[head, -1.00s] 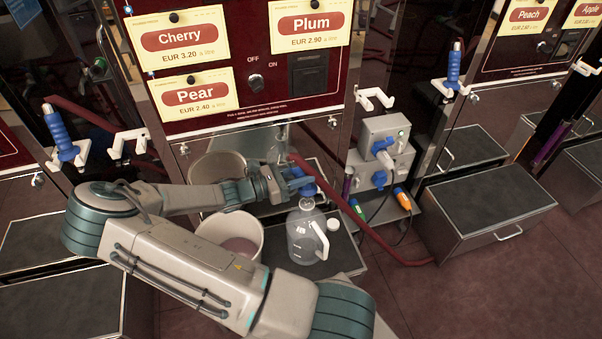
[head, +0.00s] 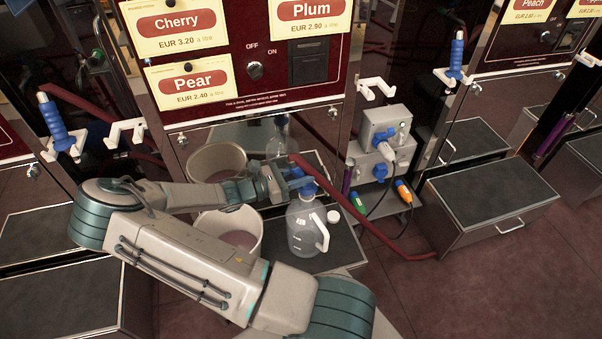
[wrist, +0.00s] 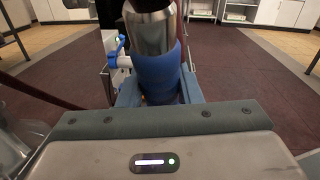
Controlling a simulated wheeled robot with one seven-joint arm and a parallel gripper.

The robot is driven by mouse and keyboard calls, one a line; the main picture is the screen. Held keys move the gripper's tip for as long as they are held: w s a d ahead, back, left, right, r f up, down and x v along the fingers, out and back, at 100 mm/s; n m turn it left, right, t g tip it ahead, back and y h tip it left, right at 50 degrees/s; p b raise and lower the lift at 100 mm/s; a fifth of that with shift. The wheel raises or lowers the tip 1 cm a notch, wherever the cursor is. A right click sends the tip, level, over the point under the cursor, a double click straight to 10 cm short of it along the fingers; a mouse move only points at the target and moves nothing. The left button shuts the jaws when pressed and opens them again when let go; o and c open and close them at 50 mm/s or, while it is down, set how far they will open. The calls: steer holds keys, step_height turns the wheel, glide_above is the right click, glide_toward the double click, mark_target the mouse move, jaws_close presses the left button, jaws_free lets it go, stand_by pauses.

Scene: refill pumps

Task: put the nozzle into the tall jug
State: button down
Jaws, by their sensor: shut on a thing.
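My gripper (head: 290,184) is shut on the nozzle, which has a blue grip (head: 307,189) and a red hose. In the wrist view the nozzle's blue sleeve (wrist: 158,78) sits between the fingers, with its metal part towards the camera. The tall jug (head: 303,232) is clear, with a white handle on its right, and stands upright on the dark platform. The nozzle is at the top of the jug and covers its mouth in the head view. I cannot tell whether its tip is inside the neck.
A white cap (head: 333,216) lies right of the jug. Two pale buckets stand left of it, one at the back (head: 216,160) and one in front (head: 245,220). The red hose (head: 375,238) runs down to the right, past a grey socket box (head: 380,125).

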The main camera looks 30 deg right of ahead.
steer(key=shift+f, duration=0.4)
steer(key=c, duration=0.9)
jaws_free()
steer(key=shift+c, duration=0.2)
steer(key=v, duration=1.4)
steer(key=s+a+r+m+t+y+p, duration=0.2)
steer(key=s+r+m+y+p, duration=0.3)
steer(key=r, duration=0.7)
steer(key=s+a+r+m+t+y+p, duration=0.2)
steer(key=s+r+m+y+p, duration=0.3)
steer(key=r, duration=0.7)
steer(key=s+a+r+m+t+y+p, duration=0.2)
steer(key=s+r+m+y+p, duration=0.3)
steer(key=r, duration=0.7)
steer(key=s+m+y, duration=0.1)
steer(key=s+y, duration=0.1)
steer(key=shift+a+r+m+t+y, duration=0.2)
steer(key=shift+a+m+t+y, duration=0.1)
steer(key=shift+m, duration=0.1)
